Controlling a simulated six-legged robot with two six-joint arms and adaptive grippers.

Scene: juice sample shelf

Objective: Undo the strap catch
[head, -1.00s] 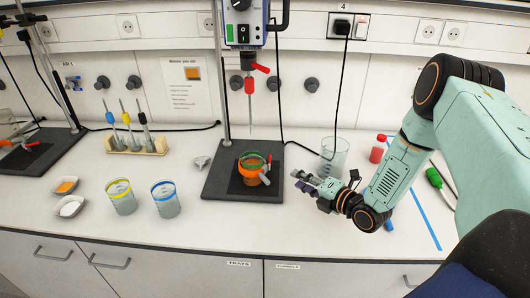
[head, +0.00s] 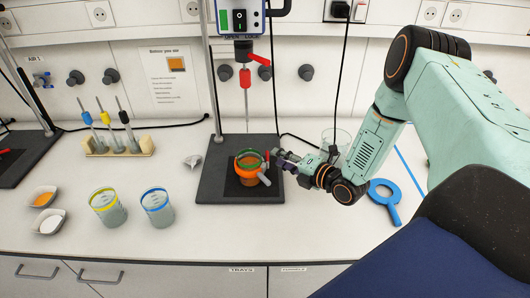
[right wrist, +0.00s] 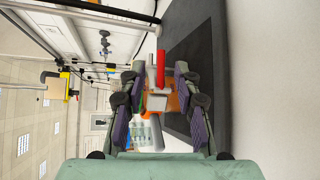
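An orange strap (head: 246,171) is around a small pot with a green rim (head: 251,160), standing on the dark stand base (head: 212,186). A grey catch (head: 264,179) sticks out at the strap's right side. My right gripper (head: 278,160) is just right of the pot, close to the catch. In the right wrist view its two fingers (right wrist: 157,88) are apart, with the grey catch (right wrist: 155,103) and part of the orange strap (right wrist: 173,102) showing between them. I cannot tell whether a finger touches the catch. My left gripper is not in view.
A mixer (head: 240,20) with a red-sleeved shaft (head: 245,78) hangs above the pot. A clear beaker (head: 336,140) stands behind my right wrist. A blue ring-shaped tool (head: 385,201) lies to the right. Two beakers (head: 107,208) (head: 158,208) stand to the left.

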